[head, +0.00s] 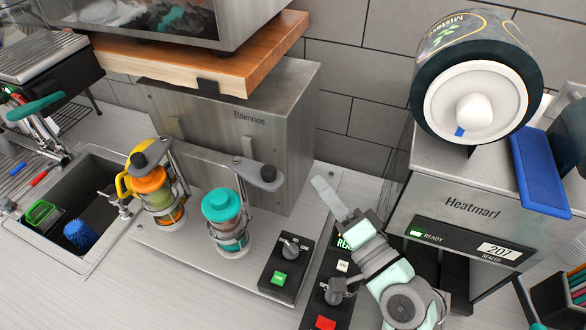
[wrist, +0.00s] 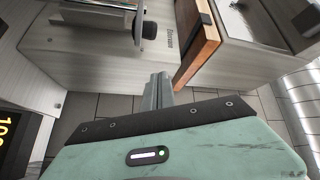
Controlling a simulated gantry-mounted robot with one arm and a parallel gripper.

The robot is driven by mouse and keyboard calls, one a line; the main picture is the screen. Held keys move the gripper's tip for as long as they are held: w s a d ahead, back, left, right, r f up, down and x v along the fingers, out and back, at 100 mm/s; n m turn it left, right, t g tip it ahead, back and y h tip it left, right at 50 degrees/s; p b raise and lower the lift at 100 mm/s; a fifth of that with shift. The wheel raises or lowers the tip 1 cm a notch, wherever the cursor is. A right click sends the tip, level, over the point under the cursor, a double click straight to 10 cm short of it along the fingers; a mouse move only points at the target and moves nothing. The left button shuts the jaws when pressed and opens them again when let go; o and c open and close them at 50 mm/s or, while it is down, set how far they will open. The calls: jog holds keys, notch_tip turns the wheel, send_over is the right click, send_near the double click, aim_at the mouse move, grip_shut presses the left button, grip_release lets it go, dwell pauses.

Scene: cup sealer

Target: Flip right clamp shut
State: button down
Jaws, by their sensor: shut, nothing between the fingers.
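The right clamp (head: 258,172) is a grey metal arm with a dark knob, on a post behind the teal-lidded cup (head: 226,218). Its knob end points right, beside the cup rather than over its lid. The left clamp (head: 142,159) has its dark knob above the orange-lidded cup (head: 153,190). My gripper (head: 319,185) is shut and empty, to the right of the right clamp and apart from it. In the wrist view my closed fingers (wrist: 160,80) point toward the grey machine, and a dark clamp knob (wrist: 149,30) shows ahead of them.
The steel Eldervane housing (head: 240,130) stands behind the cups, with a wooden board (head: 270,60) above it. A knob-and-green-button panel (head: 284,268) sits at front right. The Heatmarl sealer (head: 470,205) stands at right, the sink (head: 70,215) at left.

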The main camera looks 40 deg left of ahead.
aim_at(255, 169)
jog(key=p+x, duration=0.1)
jog(key=x, duration=0.9)
jog(key=shift+s+a+p, duration=0.1)
jog(key=shift+s+p, duration=0.05)
jog(key=shift+p, duration=0.25)
jog(key=shift+s+d+f+p, duration=0.15)
jog(key=shift+s+f, duration=0.25)
jog(key=shift+s, duration=0.45)
jog(key=shift+s+d+f+p, duration=0.15)
jog(key=shift+s+f, duration=0.2)
jog(key=shift+s, duration=0.5)
jog(key=shift+w, duration=0.15)
